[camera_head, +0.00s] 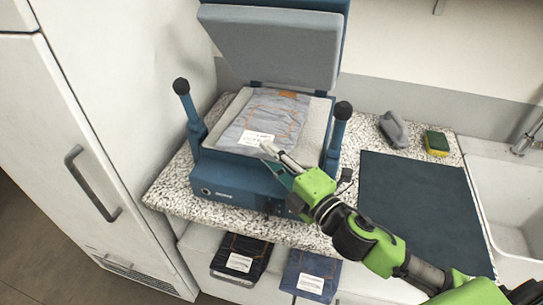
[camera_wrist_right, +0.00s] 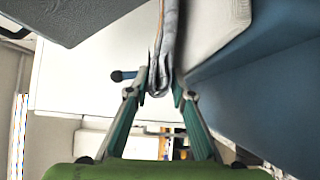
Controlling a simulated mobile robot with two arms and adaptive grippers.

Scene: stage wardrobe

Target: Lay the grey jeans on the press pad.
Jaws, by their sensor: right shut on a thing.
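The folded grey jeans (camera_head: 268,112), with orange stitching and a white label, are over the pale press pad (camera_head: 318,143) of the open blue press. My right gripper (camera_head: 274,153) is shut on their near edge, by the label. In the right wrist view, the jeans (camera_wrist_right: 168,45) show edge-on between the fingertips (camera_wrist_right: 160,88), alongside the press pad (camera_wrist_right: 215,25). I cannot tell whether they rest fully on the pad. My left gripper is out of view.
The press's grey upper plate (camera_head: 275,45) is raised behind the pad, with blue handles (camera_head: 187,105) at both sides. A dark mat (camera_head: 415,210), a grey iron-like object (camera_head: 393,129) and a sponge (camera_head: 436,142) lie right. Other folded jeans (camera_head: 242,258) are below the counter.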

